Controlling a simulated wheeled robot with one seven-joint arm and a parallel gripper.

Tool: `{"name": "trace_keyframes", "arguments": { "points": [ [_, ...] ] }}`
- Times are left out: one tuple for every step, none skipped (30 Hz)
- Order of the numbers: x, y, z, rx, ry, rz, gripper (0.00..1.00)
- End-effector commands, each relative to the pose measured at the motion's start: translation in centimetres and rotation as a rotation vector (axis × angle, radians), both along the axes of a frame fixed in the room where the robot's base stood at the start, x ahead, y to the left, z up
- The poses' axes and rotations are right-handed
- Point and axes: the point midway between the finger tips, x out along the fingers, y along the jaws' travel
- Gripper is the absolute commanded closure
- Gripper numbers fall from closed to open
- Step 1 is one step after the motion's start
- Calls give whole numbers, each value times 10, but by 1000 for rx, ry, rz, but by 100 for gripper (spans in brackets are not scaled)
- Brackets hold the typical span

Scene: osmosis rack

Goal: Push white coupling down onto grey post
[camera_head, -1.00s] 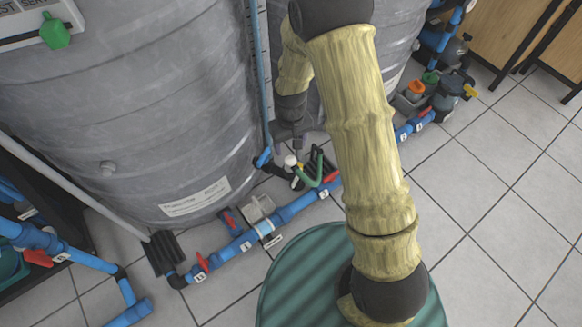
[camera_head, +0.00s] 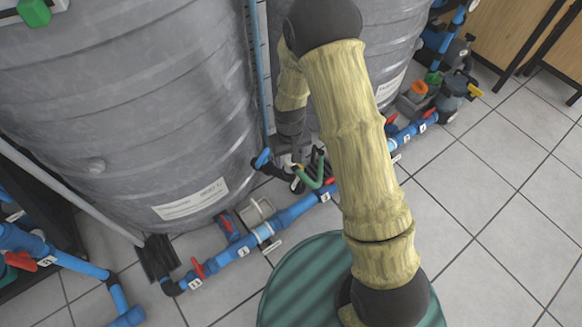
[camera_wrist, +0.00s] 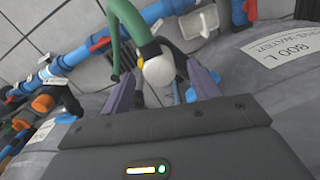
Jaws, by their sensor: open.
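The white coupling (camera_wrist: 158,70) is a rounded white piece at the end of a green hose (camera_wrist: 128,25) in the wrist view. A yellow band shows beside it. My gripper (camera_wrist: 166,78) is open, with one finger on each side of the coupling; I cannot tell whether either touches it. In the head view my gripper (camera_head: 291,150) points down beside the tank, at the coupling (camera_head: 284,160), which is mostly covered. I cannot make out the grey post; it seems hidden under or behind the coupling and fingers.
Large grey tanks (camera_head: 130,110) stand close behind my gripper. A blue pipe (camera_head: 290,213) with red-handled valves runs along the floor in front. A green ribbed lid (camera_head: 310,285) lies below my arm. Tiled floor (camera_head: 490,220) is clear at the right.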

Motion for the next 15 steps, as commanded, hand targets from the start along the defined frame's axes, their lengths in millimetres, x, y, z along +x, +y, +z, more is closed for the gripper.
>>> {"name": "trace_keyframes", "arguments": {
  "points": [
    [0, 0, -13, -1, 2, 0, 39],
    [0, 0, -16, -1, 2, 0, 39],
    [0, 0, -19, -1, 2, 0, 39],
    [0, 0, -20, 0, 1, 0, 39],
    [0, 0, -21, 0, 1, 0, 39],
    [0, 0, -21, 0, 1, 0, 39],
    [0, 0, -21, 0, 1, 0, 39],
    [0, 0, -20, 0, 0, 0, 39],
    [0, 0, -20, 0, 0, 0, 39],
    [0, 0, -20, 0, 0, 0, 39],
    [0, 0, -20, 0, 0, 0, 39],
    [0, 0, -20, 0, 1, 0, 39],
    [0, 0, -20, 0, 1, 0, 39],
    [0, 0, -20, 0, 1, 0, 39],
    [0, 0, -20, 0, 1, 0, 39]
  ]
}}
